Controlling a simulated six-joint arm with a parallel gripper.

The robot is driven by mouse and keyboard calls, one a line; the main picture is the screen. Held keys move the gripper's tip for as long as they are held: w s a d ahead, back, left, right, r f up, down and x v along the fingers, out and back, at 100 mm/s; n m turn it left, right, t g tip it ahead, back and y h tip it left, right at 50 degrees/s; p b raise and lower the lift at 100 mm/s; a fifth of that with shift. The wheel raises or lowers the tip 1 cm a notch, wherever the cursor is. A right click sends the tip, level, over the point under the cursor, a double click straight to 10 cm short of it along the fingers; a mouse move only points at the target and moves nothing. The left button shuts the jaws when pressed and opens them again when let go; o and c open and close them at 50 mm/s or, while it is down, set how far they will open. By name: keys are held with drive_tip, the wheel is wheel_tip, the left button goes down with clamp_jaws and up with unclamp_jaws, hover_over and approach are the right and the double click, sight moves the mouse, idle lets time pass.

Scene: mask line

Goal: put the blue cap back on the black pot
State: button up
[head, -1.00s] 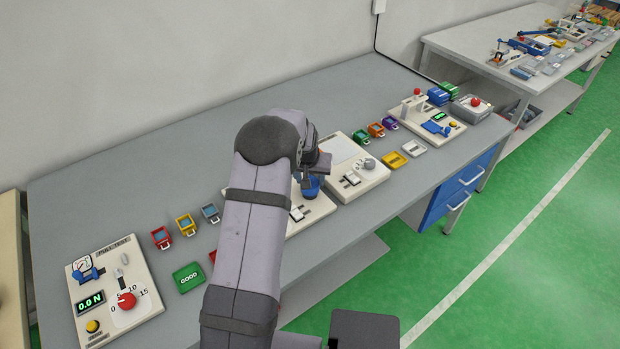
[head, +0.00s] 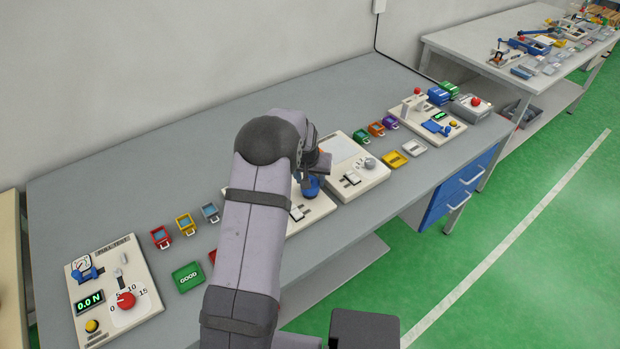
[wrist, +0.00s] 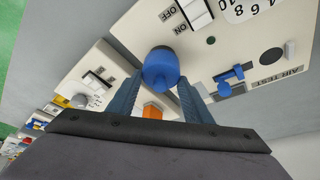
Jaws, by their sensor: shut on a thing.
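The blue cap (head: 311,187) is under my gripper (head: 313,172), over the front part of a cream test panel (head: 317,209) in the middle of the bench. In the wrist view the cap (wrist: 160,68) sits between the fingertips of my gripper (wrist: 160,82), one finger on each side, and the jaws are shut on it. I cannot make out the black pot in either view; the cap, gripper and arm may hide it. Whether the cap touches anything below cannot be told.
A cream panel with switches (head: 352,185) stands just right of the gripper. Small red, yellow and blue-grey bins (head: 186,224) and a green GOOD box (head: 187,277) lie to the left. An orange block (wrist: 152,111) shows between the fingers. The bench's back (head: 200,150) is clear.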

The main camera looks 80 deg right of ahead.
idle(0.8)
drive_tip(key=o, duration=1.1)
drive_tip(key=shift+o, duration=0.5)
drive_tip(key=o, duration=0.4)
drive_tip(key=shift+c, duration=0.2)
drive_tip(key=shift+r, duration=0.15)
drive_tip(key=shift+r+p, duration=2.2)
drive_tip(key=shift+r, duration=1.2)
clamp_jaws()
